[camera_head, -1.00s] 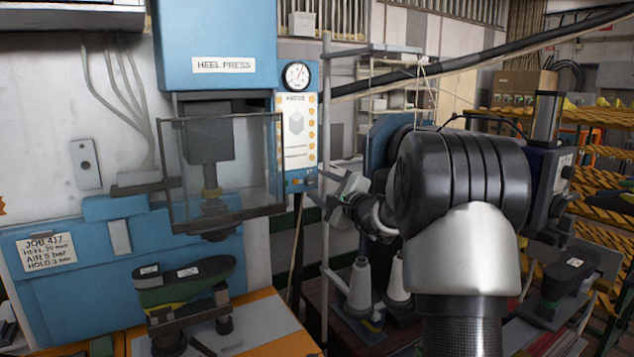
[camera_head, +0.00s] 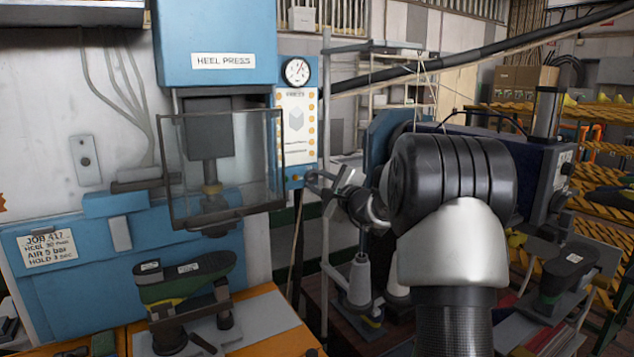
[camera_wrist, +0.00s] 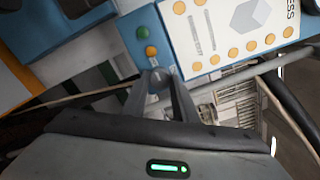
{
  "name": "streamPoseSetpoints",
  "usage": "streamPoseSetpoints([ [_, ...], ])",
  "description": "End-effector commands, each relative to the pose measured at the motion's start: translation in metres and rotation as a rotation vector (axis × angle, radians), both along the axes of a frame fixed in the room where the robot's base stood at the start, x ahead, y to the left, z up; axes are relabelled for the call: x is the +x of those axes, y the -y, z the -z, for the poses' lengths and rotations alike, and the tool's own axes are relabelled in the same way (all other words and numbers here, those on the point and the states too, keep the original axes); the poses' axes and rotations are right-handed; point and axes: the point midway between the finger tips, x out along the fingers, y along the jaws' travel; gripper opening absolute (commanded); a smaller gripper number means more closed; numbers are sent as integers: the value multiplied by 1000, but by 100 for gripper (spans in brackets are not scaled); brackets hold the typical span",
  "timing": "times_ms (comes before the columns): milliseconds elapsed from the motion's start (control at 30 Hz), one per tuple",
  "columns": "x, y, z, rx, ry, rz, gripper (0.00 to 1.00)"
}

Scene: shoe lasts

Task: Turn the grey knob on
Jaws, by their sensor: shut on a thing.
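The grey knob (camera_wrist: 157,75) is a small round piece at the lower edge of the blue control panel (camera_wrist: 122,30), partly hidden by my fingers. My gripper (camera_wrist: 160,82) is shut on it in the wrist view. In the head view my gripper (camera_head: 316,180) reaches the panel's lower right corner from the right. The knob is too small and covered there to tell its setting. An orange button (camera_wrist: 150,51) and a green button (camera_wrist: 142,32) sit beside it on the panel.
The heel press (camera_head: 215,45) with its clear guard (camera_head: 240,165) stands left of the panel. A pressure gauge (camera_head: 296,71) is above the panel. A shoe last (camera_head: 185,277) sits below the guard.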

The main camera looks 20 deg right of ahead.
Motion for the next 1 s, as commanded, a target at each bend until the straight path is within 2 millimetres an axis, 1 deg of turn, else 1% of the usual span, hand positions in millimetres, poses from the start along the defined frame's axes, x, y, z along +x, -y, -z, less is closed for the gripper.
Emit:
streamPoseSetpoints([
  [167, 0, 0, 1, 63, -11, 0, 3],
  [367, 0, 0, 3, 203, -38, 0, 3],
  [1000, 0, 0, 0, 797, -156, 1, 3],
])
